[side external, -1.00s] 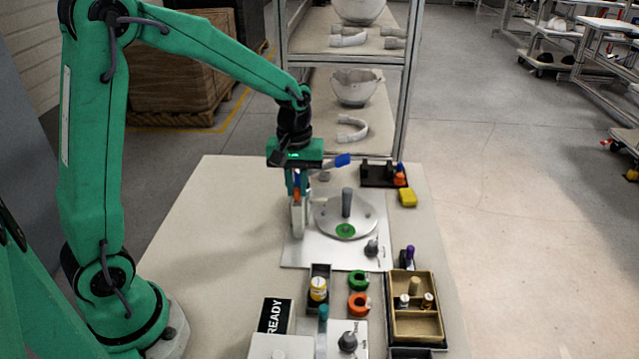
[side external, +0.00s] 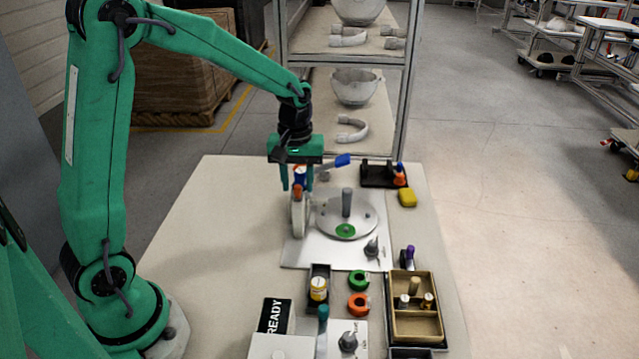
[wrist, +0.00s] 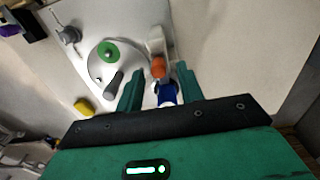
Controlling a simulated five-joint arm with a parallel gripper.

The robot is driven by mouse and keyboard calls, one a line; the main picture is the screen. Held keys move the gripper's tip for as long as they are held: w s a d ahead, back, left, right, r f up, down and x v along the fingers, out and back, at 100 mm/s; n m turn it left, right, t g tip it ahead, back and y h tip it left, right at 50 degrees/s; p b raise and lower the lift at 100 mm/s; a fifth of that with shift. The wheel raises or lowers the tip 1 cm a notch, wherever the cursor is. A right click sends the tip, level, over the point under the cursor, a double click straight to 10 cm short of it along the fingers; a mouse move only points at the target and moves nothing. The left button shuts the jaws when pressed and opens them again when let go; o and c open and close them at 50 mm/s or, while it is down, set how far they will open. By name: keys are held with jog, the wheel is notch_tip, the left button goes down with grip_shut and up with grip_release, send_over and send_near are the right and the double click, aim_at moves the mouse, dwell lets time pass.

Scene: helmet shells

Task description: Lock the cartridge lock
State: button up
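In the wrist view the orange part (wrist: 158,67) and blue part (wrist: 167,93) lie between my fingers. My gripper (side external: 297,184) is open around them, with gaps visible. A dark pointed knob (side external: 372,247) sits at the plate's front right. A blue-ended lever (side external: 342,160) shows behind my gripper. I cannot tell which is the cartridge lock.
A round disc (side external: 365,222) with a grey post (side external: 347,202) and green spot is right of the holder. A black stand (side external: 378,176) and yellow block (side external: 408,197) are behind. In front are green (side external: 358,280) and orange (side external: 358,304) rings and a tan tray (side external: 415,335). The table's left is clear.

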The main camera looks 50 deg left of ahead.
aim_at(296, 187)
jog(key=shift+r, duration=3.95)
jog(key=shift+s+d+r, duration=0.15)
jog(key=shift+s+r, duration=0.15)
jog(key=shift+s, duration=0.1)
jog(key=s+d+r+m+t, duration=0.2)
jog(key=s+m, duration=0.2)
jog(key=s, duration=0.4)
jog(key=s+d+r+m+t, duration=0.2)
jog(key=s+m, duration=0.3)
jog(key=s, duration=0.4)
jog(key=shift+s+d+t, duration=0.2)
jog(key=shift+s+t, duration=0.1)
jog(key=shift+t, duration=0.5)
